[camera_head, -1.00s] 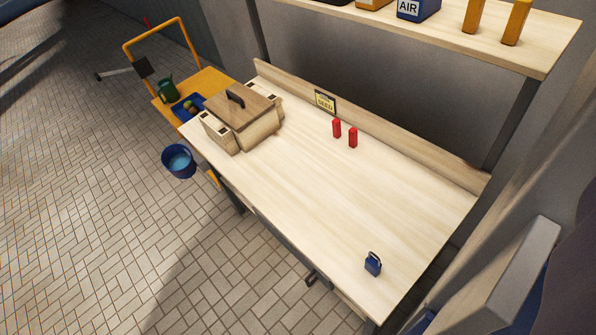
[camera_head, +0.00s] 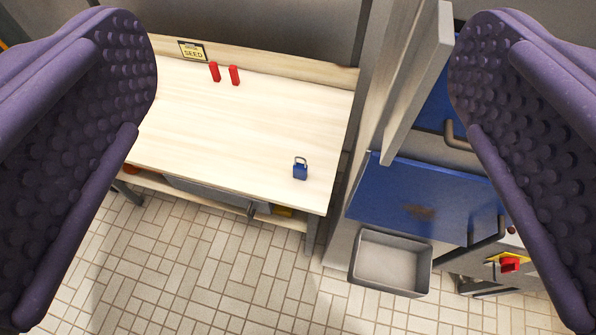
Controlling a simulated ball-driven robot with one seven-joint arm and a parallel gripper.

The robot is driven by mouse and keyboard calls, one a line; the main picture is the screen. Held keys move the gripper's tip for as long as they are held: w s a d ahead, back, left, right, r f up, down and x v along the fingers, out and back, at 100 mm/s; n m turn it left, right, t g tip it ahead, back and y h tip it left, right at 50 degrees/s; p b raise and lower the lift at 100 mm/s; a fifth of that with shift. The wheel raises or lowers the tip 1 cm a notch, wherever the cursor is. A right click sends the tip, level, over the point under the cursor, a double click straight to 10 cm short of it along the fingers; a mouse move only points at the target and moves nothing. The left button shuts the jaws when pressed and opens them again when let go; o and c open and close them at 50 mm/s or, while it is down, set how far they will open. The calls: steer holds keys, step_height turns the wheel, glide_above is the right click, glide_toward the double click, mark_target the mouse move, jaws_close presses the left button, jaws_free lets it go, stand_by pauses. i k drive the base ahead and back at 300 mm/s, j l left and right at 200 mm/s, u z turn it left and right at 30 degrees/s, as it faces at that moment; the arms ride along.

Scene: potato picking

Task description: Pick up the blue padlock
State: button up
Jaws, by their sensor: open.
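The blue padlock (camera_head: 300,171) stands upright on the light wooden workbench (camera_head: 215,130), near its front right corner, with its grey shackle on top. My gripper (camera_head: 302,170) shows as two purple, studded fingers at the left and right edges of the view. The fingers are wide apart with nothing between them close up. The padlock shows in the gap between them, well beyond the fingers and apart from them.
Right of the bench are a grey post, a blue panel (camera_head: 425,200), an empty grey bin (camera_head: 392,262) and a red switch (camera_head: 510,264). Tiled floor lies in front.

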mark_target(300, 170)
steer(key=i+j+u, duration=0.55)
steer(key=i, duration=0.2)
